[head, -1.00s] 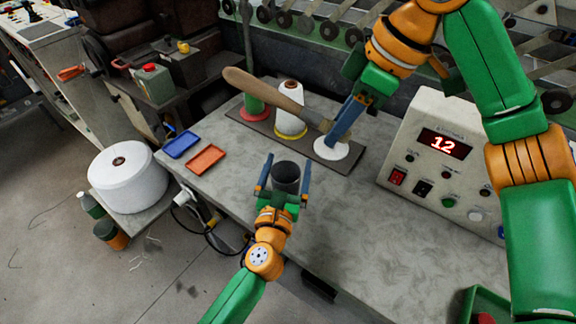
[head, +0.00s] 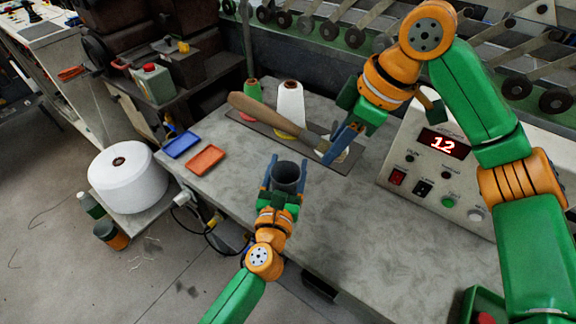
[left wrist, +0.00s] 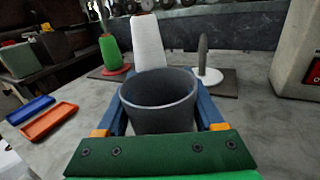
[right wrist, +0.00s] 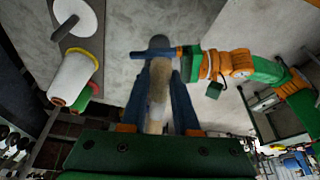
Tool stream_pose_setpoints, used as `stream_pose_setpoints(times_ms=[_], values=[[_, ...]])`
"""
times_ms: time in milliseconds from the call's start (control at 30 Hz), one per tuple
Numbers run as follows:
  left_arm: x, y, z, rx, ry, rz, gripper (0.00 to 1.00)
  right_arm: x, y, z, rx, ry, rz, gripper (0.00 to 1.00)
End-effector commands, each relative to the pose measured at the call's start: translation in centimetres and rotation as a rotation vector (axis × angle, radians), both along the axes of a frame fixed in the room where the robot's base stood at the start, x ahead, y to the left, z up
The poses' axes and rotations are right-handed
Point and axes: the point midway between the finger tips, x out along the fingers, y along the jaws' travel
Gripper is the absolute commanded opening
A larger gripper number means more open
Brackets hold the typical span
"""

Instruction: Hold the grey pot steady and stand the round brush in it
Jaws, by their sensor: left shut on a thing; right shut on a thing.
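The grey pot (head: 286,177) stands upright on the bench, with its open mouth up. My left gripper (head: 286,170) is shut on it, one finger on each side; the left wrist view shows the pot (left wrist: 158,105) between the fingers. The round brush (head: 262,110) is in the air, tilted, its long wooden handle pointing left in the head view. My right gripper (head: 333,152) is shut on it near the handle's right end. The right wrist view shows the brush (right wrist: 158,98) between the fingers, with the pot (right wrist: 160,44) beyond. The bristles are not clearly visible.
Behind the pot, a dark board carries a white cone (head: 290,103), a green cone (head: 251,90) and a bare spindle with a white base (left wrist: 207,75). Blue (head: 181,145) and orange (head: 206,159) trays lie left. A control box (head: 440,165) stands right. The front bench is clear.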

Motion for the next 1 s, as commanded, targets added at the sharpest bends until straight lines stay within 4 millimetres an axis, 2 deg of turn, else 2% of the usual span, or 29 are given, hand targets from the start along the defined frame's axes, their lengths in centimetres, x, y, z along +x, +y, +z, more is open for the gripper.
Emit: stream_pose_setpoints(times_ms=[1000], values=[[0.0,0.0,0.0,0.000,0.001,0.000,0.15,0.0,0.0,-7.1,0.001,0.001,-0.001,0.00]])
